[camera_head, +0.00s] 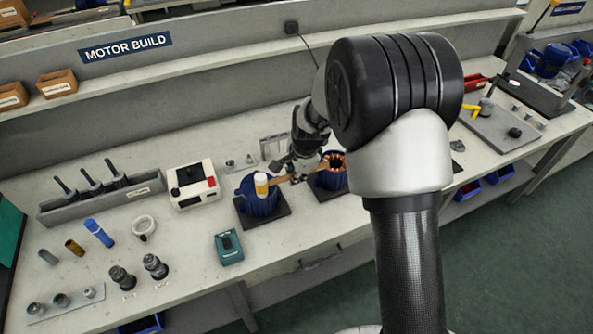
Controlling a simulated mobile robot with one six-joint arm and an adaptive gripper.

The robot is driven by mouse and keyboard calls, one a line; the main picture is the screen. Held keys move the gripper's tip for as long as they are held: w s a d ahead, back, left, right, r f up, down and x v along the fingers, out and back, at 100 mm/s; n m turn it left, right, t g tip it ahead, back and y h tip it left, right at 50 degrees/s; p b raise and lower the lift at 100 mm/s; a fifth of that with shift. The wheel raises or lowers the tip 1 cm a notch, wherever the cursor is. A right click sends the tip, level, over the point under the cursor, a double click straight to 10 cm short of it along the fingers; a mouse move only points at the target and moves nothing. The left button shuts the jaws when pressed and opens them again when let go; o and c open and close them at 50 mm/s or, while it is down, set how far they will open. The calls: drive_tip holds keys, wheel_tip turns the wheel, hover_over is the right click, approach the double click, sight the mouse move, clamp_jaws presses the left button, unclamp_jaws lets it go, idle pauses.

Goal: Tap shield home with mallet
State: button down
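A mallet with a white and yellow head (262,184) is at the left blue motor housing (258,207), its head over the housing's top. Its brown handle (283,179) runs right to my gripper (293,176). My gripper appears shut on the handle, though the fingers are small and partly hidden by the arm. The end shield seems to be the blue top part of the left housing; its seating is too small to tell. Whether the mallet head touches it cannot be told.
A second blue motor with copper windings (333,163) stands just right, partly behind my arm. A white and black device (193,184) and a teal box (229,247) stand left. Tool rack (100,195), blue cylinder (98,232) and several metal parts fill the bench's left side.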

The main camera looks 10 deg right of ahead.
drive_tip(key=shift+r, duration=0.3)
wheel_tip(320, 180, up, 6)
drive_tip(key=p, duration=0.5)
